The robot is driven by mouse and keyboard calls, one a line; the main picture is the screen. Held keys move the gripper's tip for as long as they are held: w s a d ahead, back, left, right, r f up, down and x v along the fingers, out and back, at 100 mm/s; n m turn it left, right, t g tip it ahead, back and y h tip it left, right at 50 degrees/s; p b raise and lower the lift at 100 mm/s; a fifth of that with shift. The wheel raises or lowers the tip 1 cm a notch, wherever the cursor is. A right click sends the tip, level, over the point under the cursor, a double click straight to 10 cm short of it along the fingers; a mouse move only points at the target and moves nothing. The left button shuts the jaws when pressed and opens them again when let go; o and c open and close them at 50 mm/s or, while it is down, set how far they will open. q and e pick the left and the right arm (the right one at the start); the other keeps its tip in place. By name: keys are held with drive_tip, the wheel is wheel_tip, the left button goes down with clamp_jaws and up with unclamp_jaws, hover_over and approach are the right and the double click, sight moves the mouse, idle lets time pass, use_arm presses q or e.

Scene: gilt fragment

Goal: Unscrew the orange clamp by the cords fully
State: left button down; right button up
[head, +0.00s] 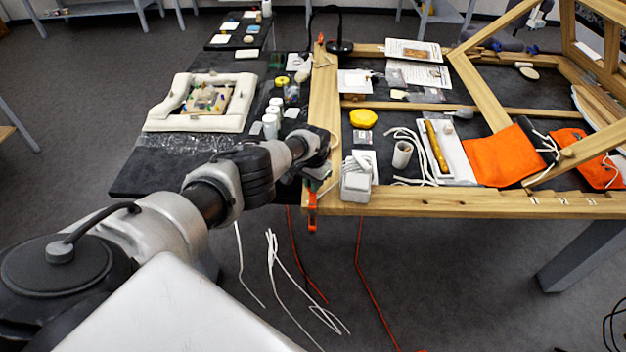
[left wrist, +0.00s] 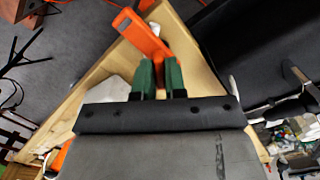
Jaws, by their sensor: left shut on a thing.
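The orange clamp (head: 312,212) sits at the near left corner of the wooden frame, above hanging red and white cords (head: 285,280). Its orange bar shows in the left wrist view (left wrist: 142,34), slanting across the pale wood. The exact grip is partly hidden. My right gripper is not in view.
The wooden frame (head: 440,204) lies over a black table. A white adapter (head: 356,184) with cords lies right beside the corner. White jars (head: 270,125), a yellow lump (head: 363,118) and orange cloth (head: 502,156) are nearby. The floor in front is open apart from cords.

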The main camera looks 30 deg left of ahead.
use_arm(q)
drive_tip(key=shift+w+r+n, duration=0.1)
drive_tip(key=shift+r+n, duration=0.05)
drive_tip(key=shift+n, duration=0.15)
idle(0.4)
drive_tip(key=c, duration=1.2)
unclamp_jaws()
